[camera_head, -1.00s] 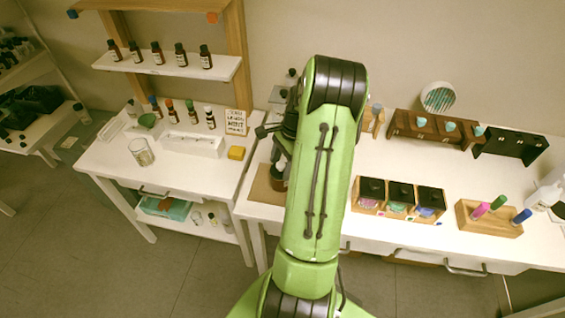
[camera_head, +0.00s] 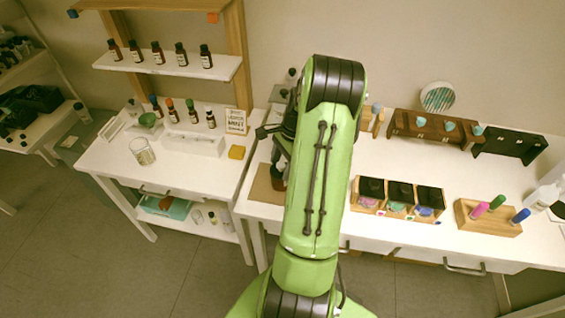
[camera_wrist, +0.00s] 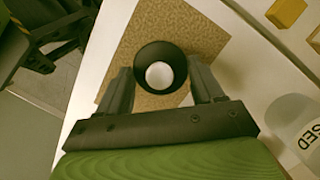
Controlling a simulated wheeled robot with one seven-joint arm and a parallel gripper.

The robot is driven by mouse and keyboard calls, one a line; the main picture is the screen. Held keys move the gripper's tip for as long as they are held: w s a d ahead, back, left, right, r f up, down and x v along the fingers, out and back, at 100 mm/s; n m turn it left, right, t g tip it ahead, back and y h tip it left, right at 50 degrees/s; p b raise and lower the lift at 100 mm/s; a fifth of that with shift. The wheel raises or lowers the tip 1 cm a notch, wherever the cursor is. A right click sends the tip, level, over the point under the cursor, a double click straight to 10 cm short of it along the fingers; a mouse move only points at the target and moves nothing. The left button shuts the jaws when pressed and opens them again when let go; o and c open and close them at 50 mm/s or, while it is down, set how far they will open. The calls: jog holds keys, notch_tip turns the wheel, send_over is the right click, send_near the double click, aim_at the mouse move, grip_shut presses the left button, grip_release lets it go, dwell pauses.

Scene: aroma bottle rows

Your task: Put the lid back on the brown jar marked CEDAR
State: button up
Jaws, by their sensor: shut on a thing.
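My gripper (camera_wrist: 161,88) is shut on a dark round lid (camera_wrist: 146,56), seen from above between the two fingers, with a pale disc in its middle. The lid hangs over or stands above the brown mat (camera_wrist: 205,35). In the head view, a small brown jar (camera_head: 277,183) shows on the mat (camera_head: 262,192), partly covered by my green arm and gripper. Its CEDAR marking cannot be read. The wrist view does not show the jar apart from the lid, so I cannot tell whether the two touch.
A clear vessel lettered "SED" (camera_wrist: 298,122) and a yellow block (camera_wrist: 286,12) are right of my gripper. Open boxes (camera_head: 398,198) and a wooden marker stand (camera_head: 487,219) are on the right table. The left table holds a yellow sponge (camera_head: 237,152) and a glass beaker (camera_head: 142,151).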

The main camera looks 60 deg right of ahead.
jog(key=o, duration=1.1)
jog(key=shift+o, duration=0.3)
notch_tip(320, 180, up, 7)
jog(key=p, duration=0.6)
jog(key=shift+r, duration=0.1)
jog(key=shift+c, duration=1)
grip_shut()
